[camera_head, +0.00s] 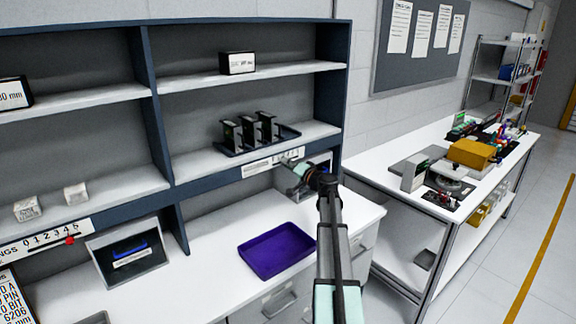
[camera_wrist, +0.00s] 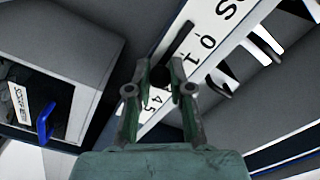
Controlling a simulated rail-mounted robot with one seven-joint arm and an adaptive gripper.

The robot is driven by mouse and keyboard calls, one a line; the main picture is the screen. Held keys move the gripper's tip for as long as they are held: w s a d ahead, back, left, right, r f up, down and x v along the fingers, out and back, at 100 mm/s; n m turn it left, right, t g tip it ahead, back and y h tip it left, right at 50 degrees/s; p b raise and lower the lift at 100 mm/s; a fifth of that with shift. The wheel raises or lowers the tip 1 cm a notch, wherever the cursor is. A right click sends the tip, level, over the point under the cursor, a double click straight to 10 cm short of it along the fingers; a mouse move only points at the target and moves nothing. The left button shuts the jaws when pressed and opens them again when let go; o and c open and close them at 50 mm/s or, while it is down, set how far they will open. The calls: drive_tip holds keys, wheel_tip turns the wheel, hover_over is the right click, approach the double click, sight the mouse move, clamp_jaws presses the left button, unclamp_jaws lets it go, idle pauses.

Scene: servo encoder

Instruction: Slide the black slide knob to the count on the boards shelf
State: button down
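The boards shelf (camera_head: 300,131) holds a black tray (camera_head: 232,151) with three dark upright boards (camera_head: 248,132) visible. A white number strip (camera_head: 258,166) runs along the shelf's front edge. In the wrist view the strip (camera_wrist: 232,28) shows an S and the digits 0, 1, 4 and 5, with a dark narrow bar, probably its slot, beside them. My gripper (camera_head: 291,163) is at the strip's right part. In the wrist view its fingertips (camera_wrist: 160,68) are apart, with a dark shape, probably the black slide knob, between them. I cannot tell whether they touch it. The middle digits are hidden.
Another strip (camera_head: 40,237) with a red knob (camera_head: 70,240) is on the left shelf, below two white boxes. A purple tray (camera_head: 250,262) lies on the worktop below. A grey bin (camera_head: 128,258) with a blue-edged item stands left. The air before the shelf is clear.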

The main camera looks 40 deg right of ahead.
drive_tip(key=d+b, duration=0.2)
drive_tip(key=b, duration=0.1)
drive_tip(key=shift+d, duration=0.2)
idle(0.3)
drive_tip(key=c, duration=1)
unclamp_jaws()
drive_tip(key=s, duration=1.2)
